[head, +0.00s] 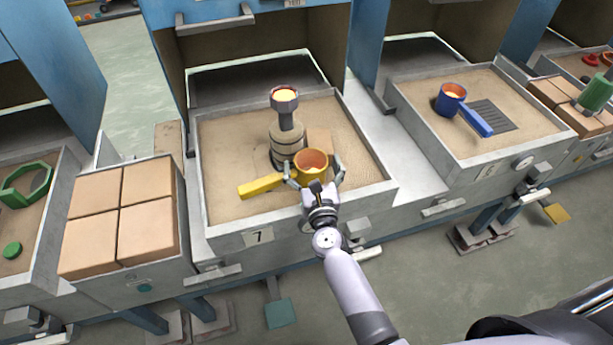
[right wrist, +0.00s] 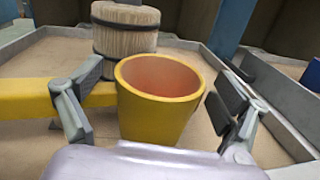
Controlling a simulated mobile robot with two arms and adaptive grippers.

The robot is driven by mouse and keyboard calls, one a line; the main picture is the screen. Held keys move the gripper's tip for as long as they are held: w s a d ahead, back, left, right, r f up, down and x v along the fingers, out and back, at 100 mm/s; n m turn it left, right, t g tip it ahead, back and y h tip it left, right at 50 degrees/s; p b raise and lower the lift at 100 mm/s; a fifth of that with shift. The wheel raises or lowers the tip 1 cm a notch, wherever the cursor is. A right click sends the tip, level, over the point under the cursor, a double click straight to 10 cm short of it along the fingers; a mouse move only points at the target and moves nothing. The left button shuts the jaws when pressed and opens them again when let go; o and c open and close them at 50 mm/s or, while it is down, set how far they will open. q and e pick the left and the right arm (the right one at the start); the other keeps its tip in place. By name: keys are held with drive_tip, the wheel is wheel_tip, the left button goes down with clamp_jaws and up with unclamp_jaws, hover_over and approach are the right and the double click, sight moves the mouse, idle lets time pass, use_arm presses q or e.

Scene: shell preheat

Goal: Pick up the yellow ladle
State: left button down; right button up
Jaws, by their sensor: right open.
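The yellow ladle (head: 310,166) stands on the tray of station 7, its cup upright and its handle (head: 262,185) pointing left. In the right wrist view the ladle cup (right wrist: 158,110) sits between my finger pads, with a reddish inside. My right gripper (head: 314,174) is open around the cup, one finger on each side. The left finger is close to the cup where the handle joins it, and a gap shows at the right finger. The cup's lower front is partly hidden by my gripper. My left gripper is not in view.
A wooden, barrel-like piece with a metal top (head: 286,130) stands right behind the ladle, also in the right wrist view (right wrist: 125,40). The station 7 tray (head: 222,235) has raised grey walls. A blue ladle (head: 453,97) lies on the right tray. Tan blocks (head: 148,232) are at left.

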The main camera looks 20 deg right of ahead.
drive_tip(key=shift+w+d+f, duration=0.1)
drive_tip(key=shift+w+d, duration=0.05)
drive_tip(key=shift+w, duration=1)
drive_tip(key=c, duration=2)
drive_tip(key=shift+c, duration=0.4)
drive_tip(key=shift+r, duration=0.2)
